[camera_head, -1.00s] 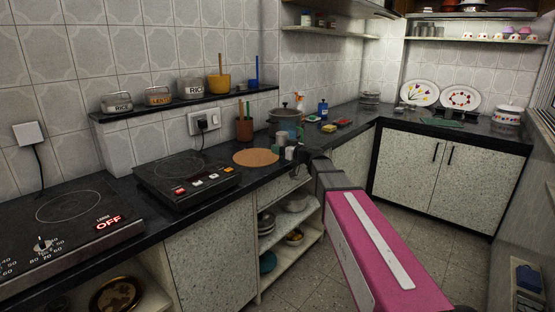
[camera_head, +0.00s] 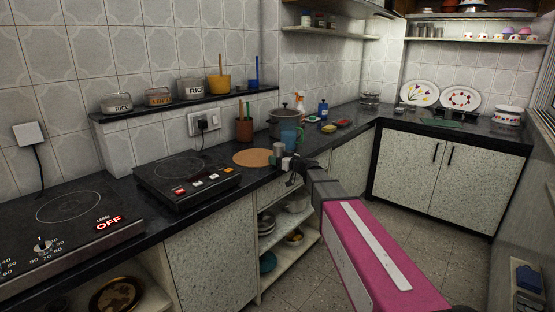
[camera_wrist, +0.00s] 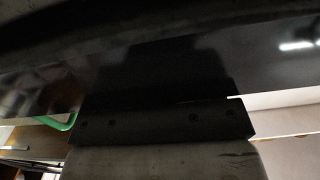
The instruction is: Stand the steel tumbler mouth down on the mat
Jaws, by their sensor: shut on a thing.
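The steel tumbler (camera_head: 278,149) is a small grey shape at the counter's front edge in the head view, right of the mat. My gripper (camera_head: 280,159) is shut on it. The tumbler is too small there to tell which way its mouth faces, or whether it touches the counter. The mat (camera_head: 252,157) is a round orange-brown disc lying flat and bare on the dark counter. In the wrist view, my dark gripper body crosses the middle, and a pale grey surface below it cannot be made out clearly.
A teal mug (camera_head: 291,136) stands just behind the tumbler, with a lidded pot (camera_head: 283,122) behind it. A wooden utensil holder (camera_head: 244,130) stands behind the mat. A black cooktop (camera_head: 187,174) lies left of the mat. Open shelves (camera_head: 284,252) are below the counter.

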